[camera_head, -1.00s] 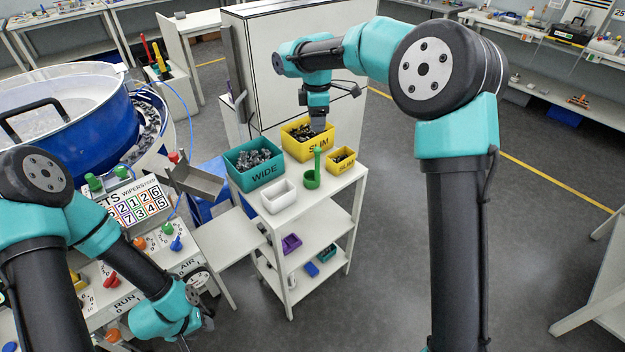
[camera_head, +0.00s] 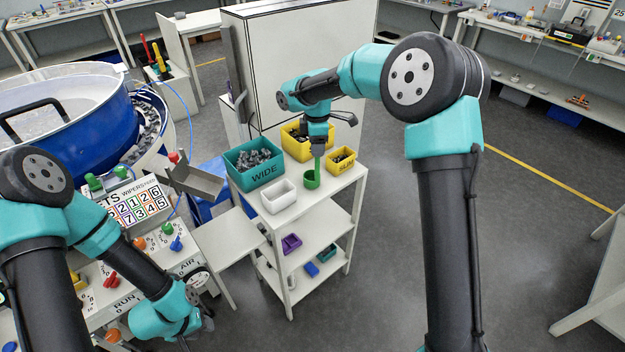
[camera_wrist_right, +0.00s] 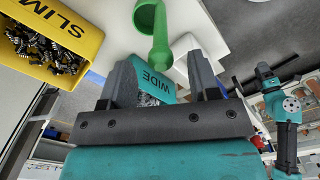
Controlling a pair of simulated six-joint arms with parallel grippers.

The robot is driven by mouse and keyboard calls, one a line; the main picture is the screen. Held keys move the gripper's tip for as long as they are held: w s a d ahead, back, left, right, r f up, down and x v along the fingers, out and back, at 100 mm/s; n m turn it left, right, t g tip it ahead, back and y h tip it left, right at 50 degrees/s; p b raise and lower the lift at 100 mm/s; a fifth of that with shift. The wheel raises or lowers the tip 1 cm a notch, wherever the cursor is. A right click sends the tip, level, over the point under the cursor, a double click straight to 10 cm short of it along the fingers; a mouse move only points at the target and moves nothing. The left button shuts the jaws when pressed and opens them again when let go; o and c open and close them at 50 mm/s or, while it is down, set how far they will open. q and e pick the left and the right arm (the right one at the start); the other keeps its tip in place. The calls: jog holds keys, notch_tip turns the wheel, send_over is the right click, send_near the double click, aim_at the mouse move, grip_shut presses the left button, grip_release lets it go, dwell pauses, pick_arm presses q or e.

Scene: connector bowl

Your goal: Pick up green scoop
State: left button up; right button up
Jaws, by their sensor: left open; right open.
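The green scoop (camera_head: 312,179) stands on the top shelf of the white cart, its cup low and its handle upright. My right gripper (camera_head: 317,145) is just above the scoop, near the handle's top, which it partly hides. In the right wrist view, the open fingers of the right gripper (camera_wrist_right: 163,78) are apart and empty, and the scoop (camera_wrist_right: 157,45) shows beyond their tips, roughly lined up with the gap. My left gripper (camera_head: 193,338) is low at the left, away from the cart; it is open, though its fingers are small and dark here.
Around the scoop on the cart (camera_head: 338,187) stand a teal WIDE bin (camera_head: 265,178), a larger yellow SLIM bin (camera_head: 293,150), a smaller yellow bin (camera_head: 340,167) and a white tray (camera_head: 271,203). The right gripper is close to the yellow bins. Floor right of the cart is clear.

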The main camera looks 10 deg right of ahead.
notch_tip(320, 180, down, 5)
jog(key=shift+s+d+r, duration=0.1)
jog(key=shift+d, duration=0.05)
jog(key=shift+c, duration=0.2)
dwell(0.3)
grip_shut()
dwell(0.4)
